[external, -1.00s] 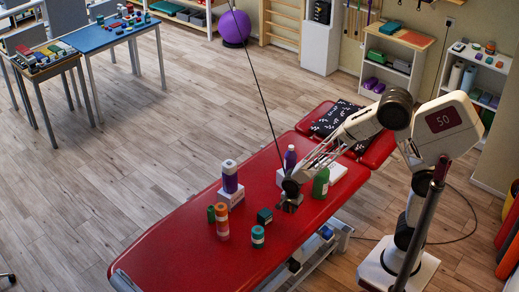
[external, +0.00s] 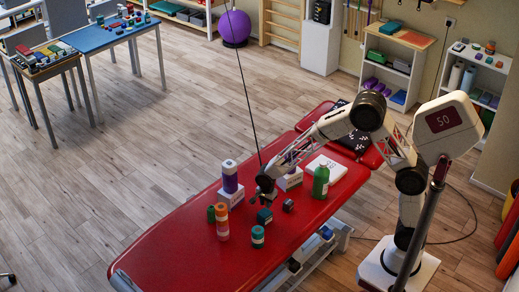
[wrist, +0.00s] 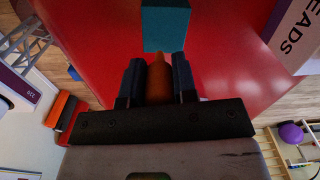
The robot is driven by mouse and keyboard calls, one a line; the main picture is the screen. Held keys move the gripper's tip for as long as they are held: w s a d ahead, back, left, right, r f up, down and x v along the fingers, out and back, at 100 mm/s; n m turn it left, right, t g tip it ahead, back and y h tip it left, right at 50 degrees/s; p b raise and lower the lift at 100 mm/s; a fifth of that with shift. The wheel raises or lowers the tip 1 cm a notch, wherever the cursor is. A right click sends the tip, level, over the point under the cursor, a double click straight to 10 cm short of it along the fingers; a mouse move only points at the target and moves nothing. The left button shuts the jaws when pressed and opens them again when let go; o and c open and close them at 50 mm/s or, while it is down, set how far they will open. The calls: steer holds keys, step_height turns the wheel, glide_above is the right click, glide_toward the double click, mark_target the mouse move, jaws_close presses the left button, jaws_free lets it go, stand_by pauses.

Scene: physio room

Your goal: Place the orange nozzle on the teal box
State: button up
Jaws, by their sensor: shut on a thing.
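The orange nozzle (wrist: 159,82) stands between the two dark fingers of my gripper (wrist: 158,72) in the wrist view, and the fingers are shut on it. The teal box (wrist: 166,26) lies just beyond the nozzle tip in that view, on the red table top. In the external view my gripper (external: 265,194) is above and close to the teal box (external: 264,216). The nozzle is too small and hidden by the gripper to make out there. I cannot tell whether nozzle and box touch.
The table's near left end is clear.

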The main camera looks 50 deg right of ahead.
mark_target(265, 212)
steer(key=shift+w+a, duration=0.15)
steer(key=shift+w, duration=0.25)
steer(key=shift+f, duration=1.8)
steer(key=shift+f, duration=0.15)
steer(key=o, duration=1)
steer(key=shift+c, duration=0.2)
steer(key=shift+s+r, duration=0.15)
steer(key=shift+r, duration=6.05)
